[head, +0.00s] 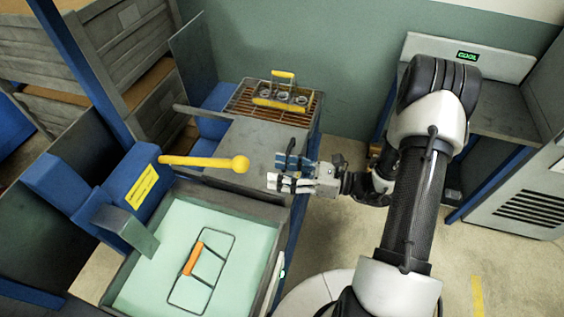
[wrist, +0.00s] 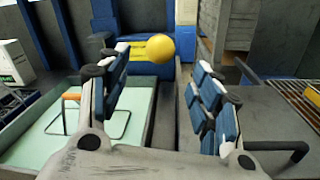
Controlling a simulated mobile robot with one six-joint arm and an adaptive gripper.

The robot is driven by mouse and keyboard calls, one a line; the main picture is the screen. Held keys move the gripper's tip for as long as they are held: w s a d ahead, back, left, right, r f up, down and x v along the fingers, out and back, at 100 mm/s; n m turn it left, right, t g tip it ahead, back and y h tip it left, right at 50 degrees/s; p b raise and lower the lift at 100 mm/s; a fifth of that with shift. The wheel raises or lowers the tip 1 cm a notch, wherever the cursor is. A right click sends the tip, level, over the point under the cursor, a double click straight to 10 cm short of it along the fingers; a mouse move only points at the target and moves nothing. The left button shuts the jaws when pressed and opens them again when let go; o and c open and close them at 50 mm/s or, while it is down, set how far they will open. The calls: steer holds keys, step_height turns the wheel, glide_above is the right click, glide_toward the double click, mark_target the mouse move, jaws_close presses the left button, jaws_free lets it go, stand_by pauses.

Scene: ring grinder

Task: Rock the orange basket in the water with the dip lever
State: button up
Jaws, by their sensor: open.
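The orange basket shows in the head view as a dark wire frame with an orange handle (head: 193,258), in pale green water in the tank (head: 268,212). The handle also shows at the left of the wrist view (wrist: 68,108). The dip lever (head: 205,162) is a yellow bar ending in a yellow ball, reaching right from a blue housing (head: 135,182) over the tank's back edge. My gripper (head: 279,171) is open and empty, a short way right of the ball. In the wrist view the ball (wrist: 160,48) appears between and beyond the open fingers (wrist: 160,95).
A grey worktop (head: 262,142) lies behind the lever. Beyond it, a rack (head: 245,100) holds a yellow-handled carrier (head: 284,75) with rings. A bench with a "COOL" sign (head: 467,54) stands at the right. Wooden crates (head: 120,45) stand back left.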

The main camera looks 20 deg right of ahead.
mark_target(243, 162)
steer(key=x, duration=1)
steer(key=shift+w+a, duration=0.15)
steer(key=shift+a, duration=0.1)
steer(key=shift+c, duration=0.5)
jaws_close()
